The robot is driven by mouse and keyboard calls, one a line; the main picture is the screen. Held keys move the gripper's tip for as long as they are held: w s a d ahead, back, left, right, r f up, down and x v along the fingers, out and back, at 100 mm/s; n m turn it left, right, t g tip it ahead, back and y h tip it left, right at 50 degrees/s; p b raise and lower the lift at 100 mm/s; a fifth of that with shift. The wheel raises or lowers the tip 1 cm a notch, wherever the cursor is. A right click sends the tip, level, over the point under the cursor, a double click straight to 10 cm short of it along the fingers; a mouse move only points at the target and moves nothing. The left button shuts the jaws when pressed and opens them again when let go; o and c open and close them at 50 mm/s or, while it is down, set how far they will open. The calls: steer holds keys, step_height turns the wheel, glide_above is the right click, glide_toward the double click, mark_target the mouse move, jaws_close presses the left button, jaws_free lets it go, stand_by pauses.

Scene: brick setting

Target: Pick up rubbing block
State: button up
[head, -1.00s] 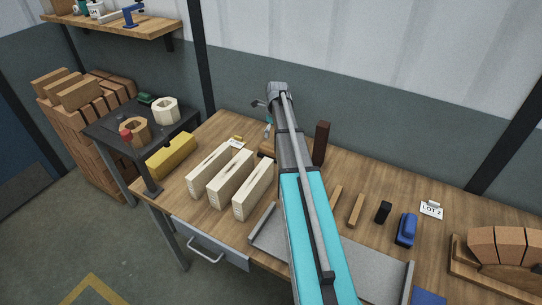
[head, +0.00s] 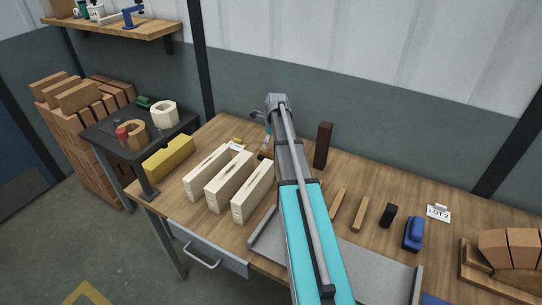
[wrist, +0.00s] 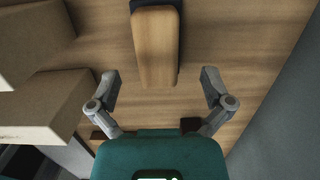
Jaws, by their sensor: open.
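A block with a rounded wooden top and a dark base, which looks like the rubbing block (wrist: 156,45), lies on the bench at the top middle of the wrist view. My gripper (wrist: 159,78) is open and empty, its two grey fingers spread to either side of the block's near end.
Several cream slotted blocks (head: 229,182) stand left of my arm, close to the gripper's left in the wrist view. A tall dark brown block (head: 323,146) stands to the right. A blue tool (head: 413,234) and a LOT 2 card (head: 438,213) lie further right.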

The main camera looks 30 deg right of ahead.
mark_target(271, 149)
step_height(271, 149, down, 3)
steer(key=b, duration=0.3)
steer(key=shift+s+a+f, duration=0.1)
steer(key=shift+f, duration=0.05)
steer(key=shift+f+b, duration=0.95)
steer(key=shift+b, duration=0.15)
steer(key=c, duration=1.3)
steer(key=shift+r, duration=0.15)
steer(key=shift+c, duration=0.2)
step_height(271, 149, up, 10)
steer(key=p, duration=1)
